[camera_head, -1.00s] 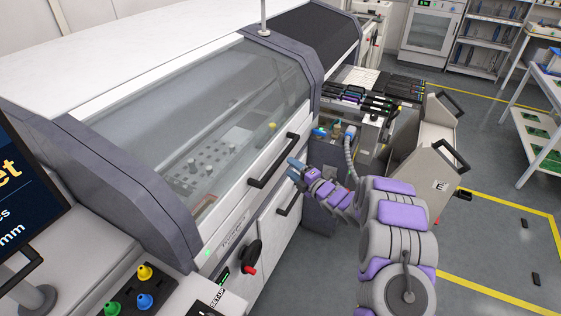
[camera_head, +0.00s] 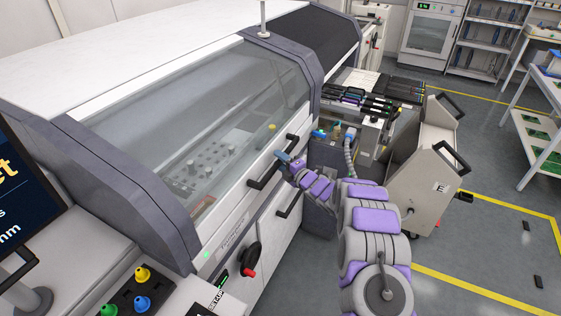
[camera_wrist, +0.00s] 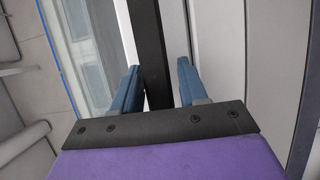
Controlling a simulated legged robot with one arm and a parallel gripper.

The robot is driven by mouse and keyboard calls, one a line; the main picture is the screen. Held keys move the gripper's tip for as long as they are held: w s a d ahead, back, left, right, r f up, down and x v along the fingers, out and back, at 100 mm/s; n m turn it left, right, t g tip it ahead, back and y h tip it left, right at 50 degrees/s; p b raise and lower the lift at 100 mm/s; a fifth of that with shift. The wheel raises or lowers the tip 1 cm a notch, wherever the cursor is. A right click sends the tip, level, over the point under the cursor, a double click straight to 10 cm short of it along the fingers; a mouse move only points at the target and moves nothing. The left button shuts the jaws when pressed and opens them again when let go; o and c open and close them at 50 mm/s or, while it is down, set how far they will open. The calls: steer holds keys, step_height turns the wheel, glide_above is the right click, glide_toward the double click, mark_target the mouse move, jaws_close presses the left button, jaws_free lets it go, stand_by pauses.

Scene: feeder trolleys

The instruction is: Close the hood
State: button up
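The hood (camera_head: 190,120) is a large clear panel with a white lower strip on the front of the long white and grey machine. It looks down, with its strip against the machine front. Its black bar handle (camera_head: 262,172) sits on that strip. My gripper (camera_head: 288,158) is at the handle's upper right end and partly covers it. In the wrist view, the handle (camera_wrist: 149,40) runs between the two blue fingers of my gripper (camera_wrist: 158,85). The fingers are open, one on each side of the bar, with a visible gap on the right.
A second handle (camera_head: 289,203) is on the lower panel, near a red and black knob (camera_head: 248,262). A feeder trolley (camera_head: 425,165) stands to the right. A screen (camera_head: 30,190) and coloured buttons (camera_head: 142,303) are at the lower left. The floor at the right is mostly clear.

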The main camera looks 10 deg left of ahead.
steer(key=shift+f, duration=0.1)
jaws_close()
steer(key=s+d+r+h+p, duration=0.1)
steer(key=d+r+p, duration=0.1)
steer(key=r, duration=0.5)
steer(key=shift+s+d+r+n+g+p, duration=0.2)
steer(key=shift+d+r+n+g+p, duration=0.15)
steer(key=shift+d, duration=0.55)
steer(key=shift+f+h, duration=0.1)
steer(key=shift+h, duration=0.2)
steer(key=shift+o, duration=1.1)
jaws_free()
